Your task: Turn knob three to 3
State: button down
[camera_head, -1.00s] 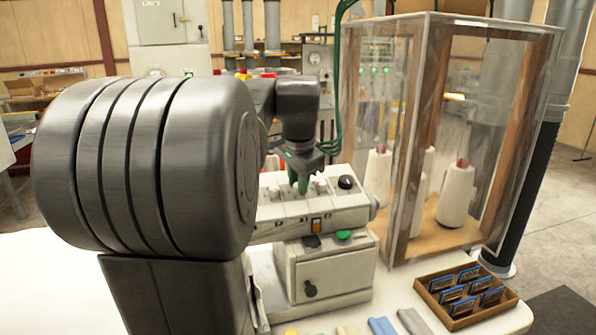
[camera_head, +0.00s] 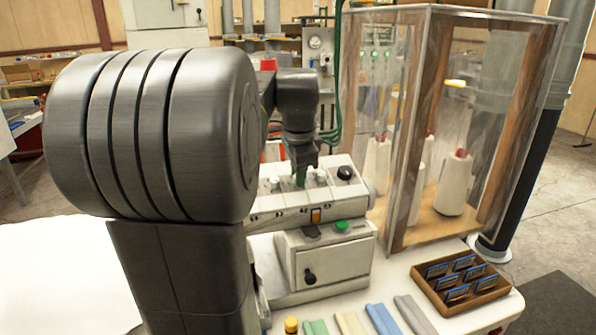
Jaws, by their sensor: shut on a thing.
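The white control panel (camera_head: 284,204) sits on top of a pale machine, with a row of knobs along its sloped top. My gripper (camera_head: 300,182) points down at the panel, its green fingertips shut on a knob that they mostly hide. A pale knob (camera_head: 276,184) stands just left of the fingers and another pale knob (camera_head: 320,177) just right. A black knob (camera_head: 345,172) is at the right end. The scale marks and the held knob's setting are too small or hidden to read. My arm hides the panel's left part.
A clear case (camera_head: 410,150) with white thread cones stands close on the right. Below the panel are a green button (camera_head: 342,226) and a small door (camera_head: 330,265). A wooden tray (camera_head: 425,292) of blue-edged cards and several coloured strips lie in front.

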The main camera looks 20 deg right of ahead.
jog(key=c, duration=1.3)
grip_release()
jog(key=shift+o, duration=0.2)
jog(key=shift+r, duration=0.15)
jog(key=v, duration=1.3)
jog(key=shift+r, duration=0.25)
jog(key=shift+s, duration=0.1)
jog(key=x, duration=1.3)
jog(key=shift+f, duration=0.4)
